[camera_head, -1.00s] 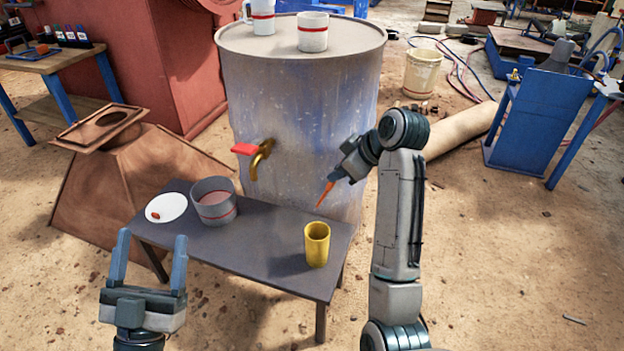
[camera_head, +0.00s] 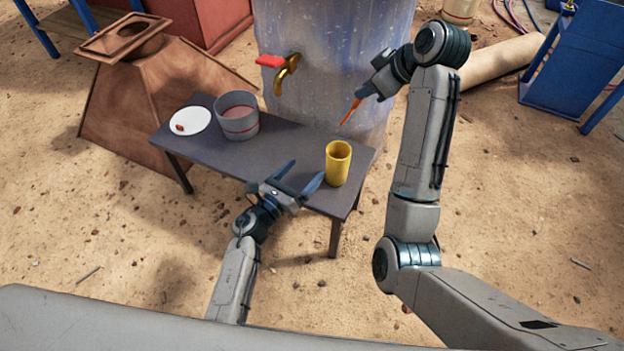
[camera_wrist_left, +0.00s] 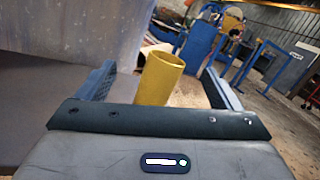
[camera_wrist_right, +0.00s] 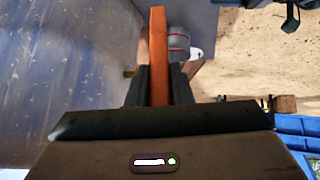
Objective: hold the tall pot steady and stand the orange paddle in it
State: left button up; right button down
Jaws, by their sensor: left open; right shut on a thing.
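The tall pot is a yellow cup (camera_head: 338,165) standing upright near the right end of the dark bench. My left gripper (camera_head: 301,178) is open and just left of the pot, its fingers pointing toward it. In the left wrist view the pot (camera_wrist_left: 160,80) shows between the open fingers, beyond the palm. The orange paddle (camera_head: 350,112) is held tilted in my right gripper (camera_head: 361,94), up and to the right of the pot, apart from it. In the right wrist view the paddle (camera_wrist_right: 158,55) sticks out between the closed fingers.
The bench (camera_head: 270,165) also bears a grey pot with a red band (camera_head: 238,118) and a white plate (camera_head: 190,121) with a small reddish thing. A large barrel (camera_head: 330,60) with a brass tap (camera_head: 288,70) stands behind the bench. The bench middle is clear.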

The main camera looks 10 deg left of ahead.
aim_at(345, 151)
pick_arm(q)
jog(key=w+d+f+m, duration=0.1)
jog(key=w+d, duration=0.2)
jog(key=w+d+f+m+g, duration=0.1)
jog(key=w+d, duration=0.2)
jog(key=w, duration=0.1)
jog(key=w+d+f+m, duration=0.2)
jog(key=w+d, duration=0.1)
jog(key=w, duration=0.1)
jog(key=shift+d+g, duration=0.4)
jog(key=c, duration=1.1)
pick_arm(e)
jog(key=w+a+f+g, duration=0.1)
jog(key=w+a+f+g+h, duration=0.1)
jog(key=w+a+f+g, duration=0.1)
jog(key=w, duration=0.1)
jog(key=shift+w+a+f+g+h, duration=0.35)
jog(key=shift+g+h, duration=0.15)
jog(key=shift+g, duration=0.1)
notch_tip(345, 151, down, 12)
jog(key=shift+f, duration=0.25)
